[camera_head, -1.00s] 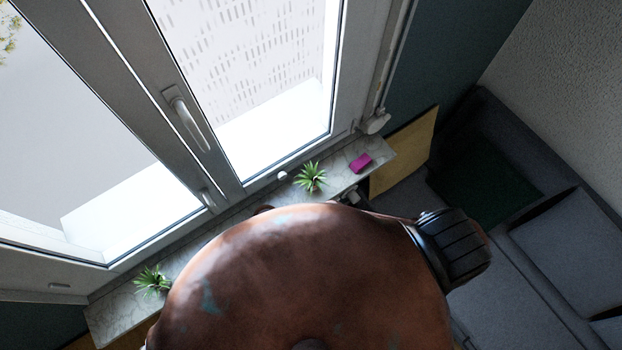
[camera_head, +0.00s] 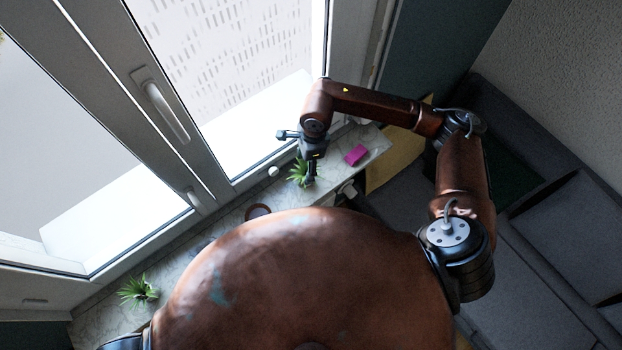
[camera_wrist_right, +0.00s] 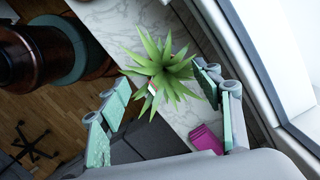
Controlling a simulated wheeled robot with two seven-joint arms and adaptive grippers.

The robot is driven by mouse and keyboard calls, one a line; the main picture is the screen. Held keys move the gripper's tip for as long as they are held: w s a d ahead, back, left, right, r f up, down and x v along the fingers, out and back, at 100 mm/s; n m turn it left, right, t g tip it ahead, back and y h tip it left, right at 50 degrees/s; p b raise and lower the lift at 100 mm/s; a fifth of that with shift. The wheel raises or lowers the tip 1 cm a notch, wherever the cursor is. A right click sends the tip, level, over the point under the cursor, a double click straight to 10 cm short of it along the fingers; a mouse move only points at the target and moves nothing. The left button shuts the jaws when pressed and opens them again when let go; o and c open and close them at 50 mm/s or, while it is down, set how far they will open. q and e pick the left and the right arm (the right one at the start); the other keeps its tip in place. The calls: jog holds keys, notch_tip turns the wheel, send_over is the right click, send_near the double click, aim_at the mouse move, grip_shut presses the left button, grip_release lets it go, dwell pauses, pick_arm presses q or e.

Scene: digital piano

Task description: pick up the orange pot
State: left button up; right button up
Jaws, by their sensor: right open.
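A green spiky plant (camera_head: 299,172) stands on the marble window sill, close to my right gripper (camera_head: 299,157). In the right wrist view the same plant (camera_wrist_right: 163,72) fills the space ahead of the open, empty fingers. Its leaves hide nearly all of what it stands in; only a small orange and white patch (camera_wrist_right: 153,88) shows among them. I cannot tell whether a finger touches the leaves. A second green plant (camera_head: 138,290) stands at the sill's left end, its pot not clearly visible. My left gripper is not in view.
A magenta block (camera_head: 356,155) lies on the sill (camera_head: 232,218) right of the nearer plant. The window (camera_head: 160,110) rises behind the sill. A grey sofa (camera_head: 540,265) stands at right.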

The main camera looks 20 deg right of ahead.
aim_at(301, 174)
jog(key=shift+w+d+f, duration=0.15)
jog(key=shift+f, duration=0.05)
jog(key=shift+f+p, duration=0.45)
jog(key=shift+f, duration=0.45)
notch_tip(301, 174, down, 4)
jog(key=shift+f+p, duration=0.1)
jog(key=shift+p, duration=1)
jog(key=shift+f, duration=0.55)
jog(key=shift+c, duration=0.5)
jog(key=c, duration=1.3)
jog(key=shift+c, duration=0.3)
jog(key=shift+r, duration=0.1)
